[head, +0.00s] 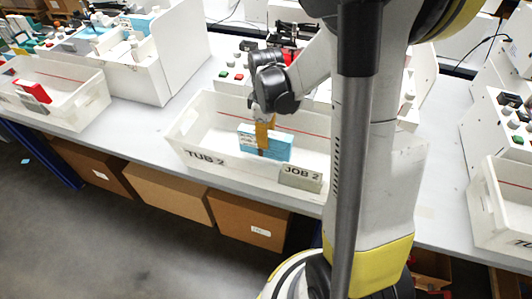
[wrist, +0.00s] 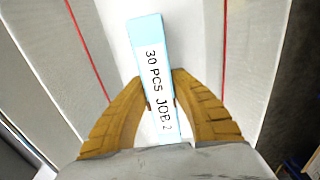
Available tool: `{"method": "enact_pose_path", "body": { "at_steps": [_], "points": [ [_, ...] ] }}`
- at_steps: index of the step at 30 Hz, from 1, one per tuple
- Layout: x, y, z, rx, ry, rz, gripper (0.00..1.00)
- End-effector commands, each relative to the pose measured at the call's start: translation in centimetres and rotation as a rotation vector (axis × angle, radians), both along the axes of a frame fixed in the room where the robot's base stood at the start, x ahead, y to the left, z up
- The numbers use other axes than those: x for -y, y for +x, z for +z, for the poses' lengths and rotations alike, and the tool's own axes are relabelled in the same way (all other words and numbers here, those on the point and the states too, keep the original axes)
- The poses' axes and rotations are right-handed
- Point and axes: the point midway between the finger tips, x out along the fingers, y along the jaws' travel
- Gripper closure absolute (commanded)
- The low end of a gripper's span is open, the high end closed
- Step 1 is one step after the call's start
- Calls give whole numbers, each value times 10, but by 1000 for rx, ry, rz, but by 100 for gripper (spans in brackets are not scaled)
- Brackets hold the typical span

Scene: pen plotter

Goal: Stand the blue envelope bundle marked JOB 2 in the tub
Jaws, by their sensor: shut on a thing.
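The blue envelope bundle (head: 277,146) is inside the white tub (head: 185,131) marked TUB 2, long side across the picture. In the wrist view the bundle (wrist: 149,45) shows its narrow top edge with a white label reading 30 PCS JOB 2. My gripper (head: 263,140) reaches down into the tub from above, its yellow fingers shut on the bundle. In the wrist view the fingers (wrist: 160,104) press on both sides of it. The bundle looks upright. Its lower edge is hidden by the tub's front wall, so I cannot tell whether it touches the floor.
A JOB 2 card (head: 301,178) is on the tub's front wall. Another white tub (head: 88,108) with a red bundle (head: 33,91) stands at the left, and one more tub (head: 505,215) at the right. Cardboard boxes (head: 168,191) sit under the table. My arm hides the tub's right part.

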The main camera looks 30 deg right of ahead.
Motion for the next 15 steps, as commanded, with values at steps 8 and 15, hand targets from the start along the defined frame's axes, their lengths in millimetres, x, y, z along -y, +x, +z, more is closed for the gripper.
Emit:
{"method": "enact_pose_path", "body": {
  "at_steps": [8, 15],
  "points": [
    [0, 0, -35, 0, 0, 0, 100],
    [0, 0, -40, 0, 0, 0, 100]
  ]
}}
